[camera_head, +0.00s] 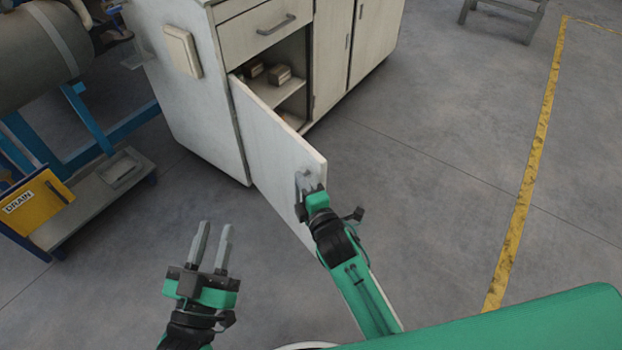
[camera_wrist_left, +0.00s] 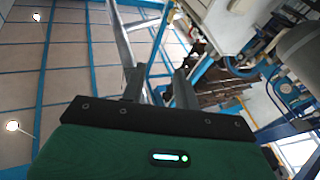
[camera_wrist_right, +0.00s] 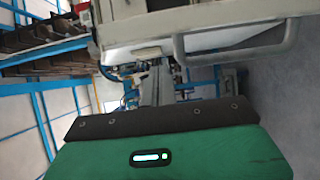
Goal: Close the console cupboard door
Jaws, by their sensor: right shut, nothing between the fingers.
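The cupboard door (camera_head: 275,150) is a pale panel standing wide open, jutting from the left front corner of the console (camera_head: 190,85) towards me. The cupboard opening behind it shows a shelf (camera_head: 290,88) with small boxes. My right gripper (camera_head: 306,182) is shut and empty, in front of the door's outer face near its free edge. Whether its fingertips touch the door is unclear. A grey bar handle (camera_wrist_right: 235,40) shows close by in the right wrist view. My left gripper (camera_head: 212,245) is open and empty over the floor, left of the door and apart from it.
The console has a drawer (camera_head: 265,28) and other shut doors (camera_head: 350,45). A blue frame with a yellow "DRAIN" sign (camera_head: 35,203) stands at the left.

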